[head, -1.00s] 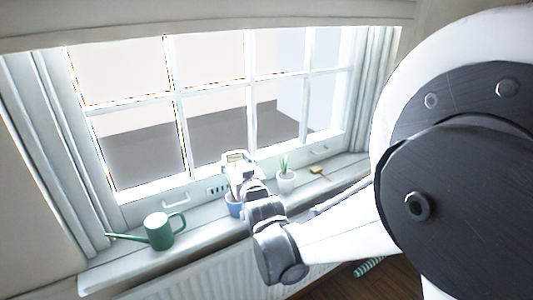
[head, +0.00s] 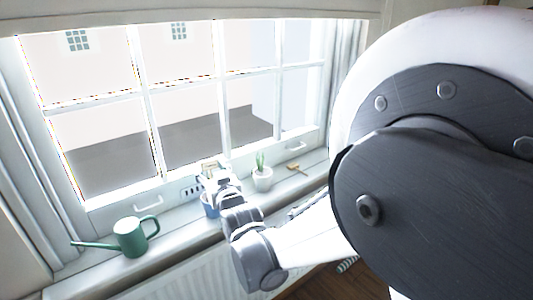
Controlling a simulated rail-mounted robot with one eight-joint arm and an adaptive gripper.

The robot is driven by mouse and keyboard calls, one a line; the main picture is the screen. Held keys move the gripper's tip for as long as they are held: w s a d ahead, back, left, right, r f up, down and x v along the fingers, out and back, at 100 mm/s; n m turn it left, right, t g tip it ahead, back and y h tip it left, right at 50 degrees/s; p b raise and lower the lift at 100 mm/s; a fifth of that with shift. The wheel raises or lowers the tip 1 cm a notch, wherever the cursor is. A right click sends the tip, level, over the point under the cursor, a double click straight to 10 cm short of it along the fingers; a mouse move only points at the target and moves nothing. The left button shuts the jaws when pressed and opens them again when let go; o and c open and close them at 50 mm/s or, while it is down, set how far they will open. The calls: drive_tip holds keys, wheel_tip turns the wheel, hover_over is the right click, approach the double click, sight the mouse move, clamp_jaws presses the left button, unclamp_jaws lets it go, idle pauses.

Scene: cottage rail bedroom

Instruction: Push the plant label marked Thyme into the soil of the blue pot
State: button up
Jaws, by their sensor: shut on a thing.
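The blue pot (head: 209,208) stands on the windowsill, partly hidden behind my wrist. My gripper (head: 213,178) is just above the pot, its jaws small and partly covered by my own wrist links. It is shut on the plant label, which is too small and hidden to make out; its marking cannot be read. The soil in the blue pot is hidden, and I cannot tell whether the label touches it.
A white pot with a green plant (head: 262,179) stands close on the right. A small wooden-looking tool (head: 297,168) lies beyond it. A green watering can (head: 131,238) stands left on the sill (head: 170,232). The window is close behind; a radiator (head: 190,277) is below.

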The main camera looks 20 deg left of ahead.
drive_tip(key=shift+f+b, duration=0.75)
drive_tip(key=shift+f, duration=0.4)
drive_tip(key=shift+b, duration=0.65)
idle(1.0)
drive_tip(key=shift+f+b, duration=2.4)
drive_tip(key=shift+f, duration=0.5)
drive_tip(key=o, duration=0.8)
drive_tip(key=shift+r, duration=0.1)
drive_tip(key=shift+o, duration=0.2)
drive_tip(key=shift+s+d, duration=0.1)
drive_tip(key=v, duration=1.2)
drive_tip(key=shift+s, duration=0.15)
drive_tip(key=shift+r, duration=0.1)
